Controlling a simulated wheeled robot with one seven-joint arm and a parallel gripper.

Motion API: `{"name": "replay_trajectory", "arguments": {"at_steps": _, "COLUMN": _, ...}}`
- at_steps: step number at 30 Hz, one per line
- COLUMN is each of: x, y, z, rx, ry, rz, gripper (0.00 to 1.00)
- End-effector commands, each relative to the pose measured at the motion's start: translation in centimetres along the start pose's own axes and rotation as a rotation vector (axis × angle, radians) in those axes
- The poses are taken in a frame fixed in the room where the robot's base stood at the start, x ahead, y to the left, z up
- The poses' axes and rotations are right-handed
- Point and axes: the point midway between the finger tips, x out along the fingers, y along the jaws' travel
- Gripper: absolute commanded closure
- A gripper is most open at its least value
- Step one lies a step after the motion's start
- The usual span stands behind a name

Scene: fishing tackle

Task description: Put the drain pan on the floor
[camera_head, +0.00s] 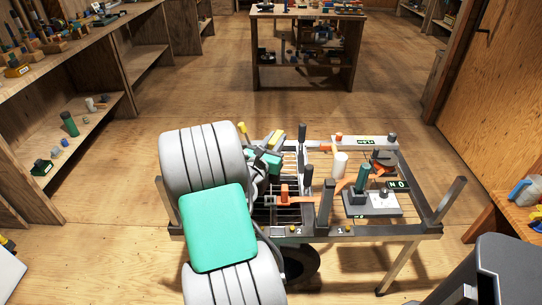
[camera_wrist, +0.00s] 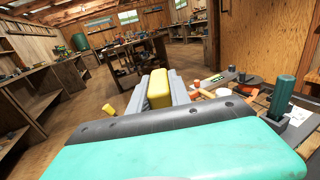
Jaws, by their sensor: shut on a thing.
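I cannot pick out the drain pan for certain in either view. My gripper (camera_head: 271,144) is over the far left part of the metal cart (camera_head: 385,229), partly hidden behind my grey and teal arm. In the wrist view my gripper (camera_wrist: 160,92) shows light grey parts on both sides of a yellow block, beyond a dark strip and a teal cover. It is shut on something. I cannot tell whether that is the yellow block, and the contact is hidden.
The cart carries a green bottle (camera_head: 363,177), a white cylinder (camera_head: 340,164) and orange tools; posts rise at its corners. Wooden shelves (camera_head: 90,130) line the left. A workbench (camera_head: 306,14) stands at the back. The wooden floor (camera_head: 110,190) is open left of and beyond the cart.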

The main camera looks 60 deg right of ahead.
Motion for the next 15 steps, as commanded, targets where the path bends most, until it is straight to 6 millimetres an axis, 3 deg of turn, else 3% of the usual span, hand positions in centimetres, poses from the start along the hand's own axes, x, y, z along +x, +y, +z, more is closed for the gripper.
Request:
{"name": "replay_trajectory", "arguments": {"at_steps": 6, "x": 2.9, "y": 2.0, "z": -3.8, "rx": 0.001, "ry": -0.002, "rz": 0.0, "gripper": 1.0}}
{"name": "replay_trajectory", "arguments": {"at_steps": 15, "x": 4.9, "y": 3.3, "z": -6.3, "rx": 0.003, "ry": -0.004, "rz": 0.0, "gripper": 1.0}}
